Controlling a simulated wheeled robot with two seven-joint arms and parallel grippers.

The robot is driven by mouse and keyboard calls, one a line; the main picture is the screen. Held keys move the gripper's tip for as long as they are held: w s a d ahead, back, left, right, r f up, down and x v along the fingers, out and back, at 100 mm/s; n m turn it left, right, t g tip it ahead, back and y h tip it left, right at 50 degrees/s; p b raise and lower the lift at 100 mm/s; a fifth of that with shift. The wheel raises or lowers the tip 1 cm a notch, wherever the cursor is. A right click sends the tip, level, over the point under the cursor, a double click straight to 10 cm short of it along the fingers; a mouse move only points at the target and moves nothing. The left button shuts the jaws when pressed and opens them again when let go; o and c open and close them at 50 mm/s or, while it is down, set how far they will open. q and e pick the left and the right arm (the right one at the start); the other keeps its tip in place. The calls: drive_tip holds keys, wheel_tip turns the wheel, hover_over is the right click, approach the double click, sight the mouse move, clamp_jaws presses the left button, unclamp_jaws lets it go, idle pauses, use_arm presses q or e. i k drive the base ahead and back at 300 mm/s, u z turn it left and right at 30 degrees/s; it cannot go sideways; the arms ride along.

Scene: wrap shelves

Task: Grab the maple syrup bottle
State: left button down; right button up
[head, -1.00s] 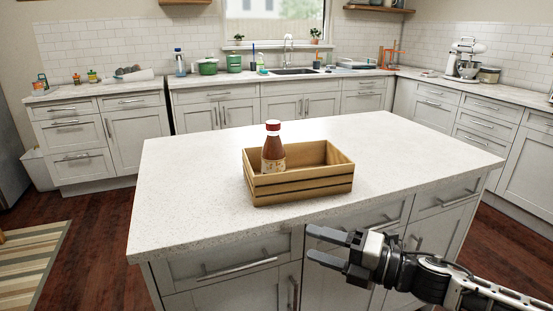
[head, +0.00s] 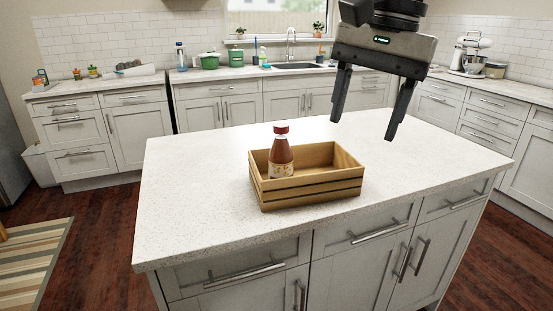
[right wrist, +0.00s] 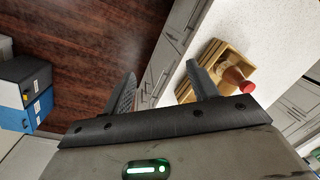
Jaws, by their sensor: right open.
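The maple syrup bottle (head: 281,155) is brown with a red cap and a pale label. It stands upright in the left part of a wooden crate (head: 312,190) on the kitchen island; its lower end is hidden by the crate wall. In the right wrist view the bottle's red cap (right wrist: 234,80) and the crate (right wrist: 212,52) show beyond the fingers. My right gripper (head: 362,130) is open and empty, above and to the right of the crate in the head view, fingers pointing down. It also shows in the right wrist view (right wrist: 163,90). My left gripper is not in view.
The white island top (head: 200,200) is clear around the crate. Counters with a sink (head: 300,66), green pots (head: 209,62) and a stand mixer (head: 470,50) run along the back and right. Blue and black boxes (right wrist: 25,95) show in the right wrist view.

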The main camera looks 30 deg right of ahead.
sight(281, 156)
drive_tip(key=i, duration=0.9)
